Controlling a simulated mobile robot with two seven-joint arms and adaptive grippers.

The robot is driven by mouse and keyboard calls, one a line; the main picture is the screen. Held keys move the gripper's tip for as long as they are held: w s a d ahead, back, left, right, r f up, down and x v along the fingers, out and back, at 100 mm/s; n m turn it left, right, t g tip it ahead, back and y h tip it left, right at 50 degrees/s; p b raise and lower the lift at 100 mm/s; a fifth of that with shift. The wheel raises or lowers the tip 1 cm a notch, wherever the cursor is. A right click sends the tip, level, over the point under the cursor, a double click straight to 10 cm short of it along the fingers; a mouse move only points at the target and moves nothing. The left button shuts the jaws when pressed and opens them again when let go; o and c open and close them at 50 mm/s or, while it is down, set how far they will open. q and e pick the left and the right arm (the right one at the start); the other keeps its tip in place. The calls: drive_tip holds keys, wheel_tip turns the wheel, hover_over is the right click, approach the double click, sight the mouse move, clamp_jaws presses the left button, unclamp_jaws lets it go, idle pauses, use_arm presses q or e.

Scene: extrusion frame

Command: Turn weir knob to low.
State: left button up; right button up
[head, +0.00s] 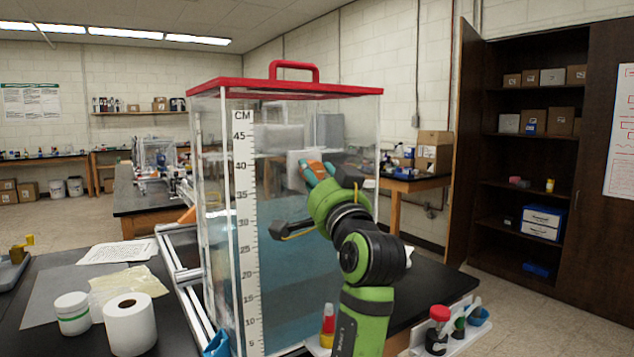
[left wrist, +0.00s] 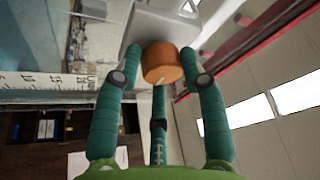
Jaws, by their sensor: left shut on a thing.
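The weir knob is a round orange knob on a pale grey block. It fills the upper middle of the left wrist view (left wrist: 163,63), and a bit of orange shows in the head view (head: 315,166). A thin pale line shows at its near edge. My left gripper has teal fingers, seen in the left wrist view (left wrist: 160,72) and the head view (head: 318,175). Its fingers are closed around the knob. In the head view, the gripper and wrist hide most of the knob and any low mark. My right gripper is not in view.
A tall clear water tank (head: 285,230) with a red lid (head: 290,87) and centimetre scale (head: 245,200) stands close by my left arm. A white paper roll (head: 130,322) and a white jar (head: 72,312) stand on the black bench at left. Small bottles (head: 439,328) stand at lower right.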

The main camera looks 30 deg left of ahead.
use_arm(q)
drive_tip(key=shift+r, duration=0.15)
drive_tip(key=o, duration=1.1)
drive_tip(key=shift+a, duration=0.1)
drive_tip(key=shift+s, duration=0.1)
drive_tip(key=shift+d+f, duration=0.2)
drive_tip(key=shift+d, duration=0.1)
drive_tip(key=v, duration=1.1)
drive_tip(key=shift+s+d+f, duration=0.1)
drive_tip(key=shift+s, duration=0.15)
